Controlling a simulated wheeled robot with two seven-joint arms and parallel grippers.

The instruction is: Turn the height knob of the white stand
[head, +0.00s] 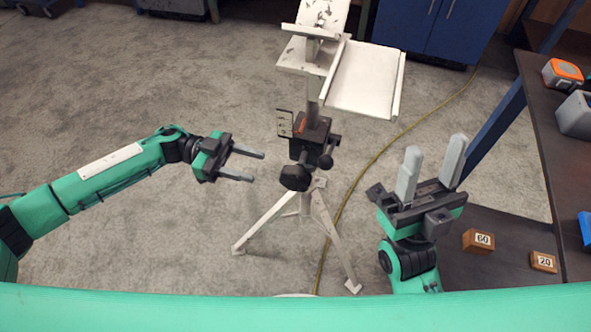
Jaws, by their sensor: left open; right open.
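The white stand (333,235) stands on the carpet on splayed legs, with a flat white tray (366,79) at its top. A dark block with black knobs sits midway up its post. The larger black knob (295,177) faces me at the lower left of the block, and a smaller black knob (326,162) is at its right. I cannot tell which one sets the height. My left gripper (258,167) is open and empty, left of the larger knob and apart from it. My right gripper (436,155) is open and empty, right of the stand, fingers pointing up.
A dark table (550,150) at the right holds an orange-and-grey item (562,73). Wooden blocks marked 60 (478,241) and 20 (543,262) lie on a dark surface below. A yellow cable (398,137) runs along the carpet. Blue cabinets (432,28) stand behind.

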